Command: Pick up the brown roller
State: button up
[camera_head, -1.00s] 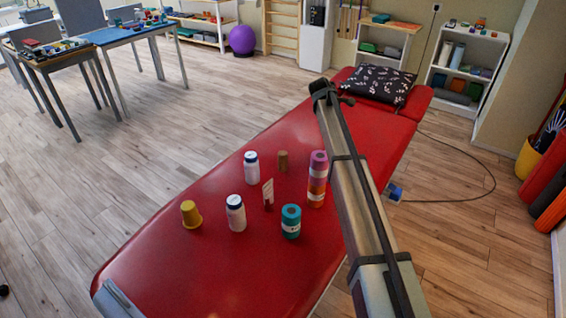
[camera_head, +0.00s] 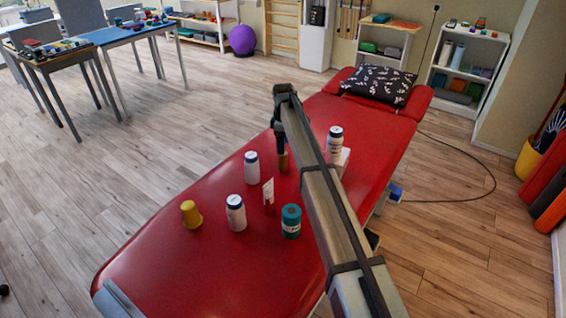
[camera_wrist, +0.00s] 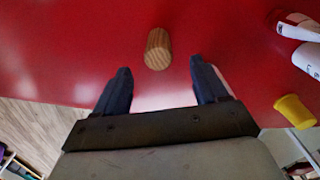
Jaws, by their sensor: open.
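The brown roller (camera_head: 283,162) is a small wooden cylinder on the red treatment table (camera_head: 160,262), partly covered by my gripper in the head view. In the wrist view the roller (camera_wrist: 158,48) shows its grained side and lies just ahead of the gap between my fingertips. My gripper (camera_wrist: 160,72) is open and empty, its two dark fingers apart. In the head view my gripper (camera_head: 281,140) points down over the roller. I cannot tell from the pictures whether it touches the roller.
Close by on the table are white bottles (camera_head: 251,168) (camera_head: 235,213), a small tube (camera_head: 268,192), a teal roll (camera_head: 291,221) and a yellow cup (camera_head: 191,214). Another bottle (camera_head: 334,140) and a white box (camera_head: 344,158) stand right of my arm. The table's near end is clear.

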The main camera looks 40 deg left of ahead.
aim_at(283, 161)
notch_tip(283, 161, down, 10)
jog(key=shift+w+a+f, duration=0.1)
jog(key=shift+w+a, duration=0.05)
dwell(0.5)
jog(key=shift+c, duration=0.3)
jog(key=c, duration=1.1)
